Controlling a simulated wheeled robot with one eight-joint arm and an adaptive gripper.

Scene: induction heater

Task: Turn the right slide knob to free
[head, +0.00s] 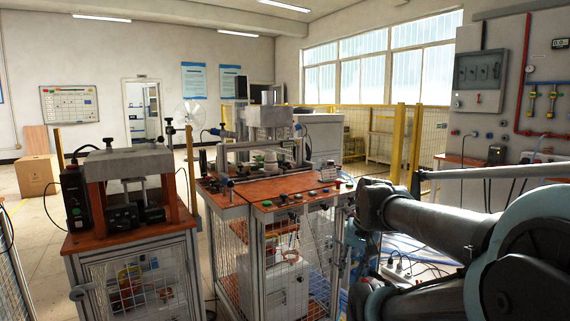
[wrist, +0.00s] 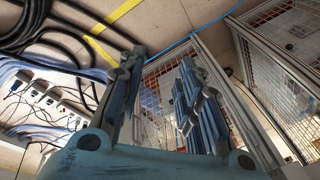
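The induction heater bench (head: 300,205) stands at the middle of the head view, with an orange-brown top carrying several small knobs and buttons along its front edge. The right slide knob is too small to tell apart from these. A machine with a grey upper block (head: 270,122) stands on the back of the bench. My gripper (wrist: 161,65) shows in the wrist view with its two fingers spread and nothing between them. It points towards the floor and mesh-panelled frames, apart from the bench top. In the head view my arm reaches in from the right, and the gripper cannot be made out.
A second orange-topped bench with a press (head: 125,175) stands at the left. Yellow-posted mesh fencing (head: 400,145) is behind on the right. Black hoses (wrist: 40,35) and cables lie on the floor beside the mesh frame (wrist: 270,70). A wall panel (head: 480,80) is at the far right.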

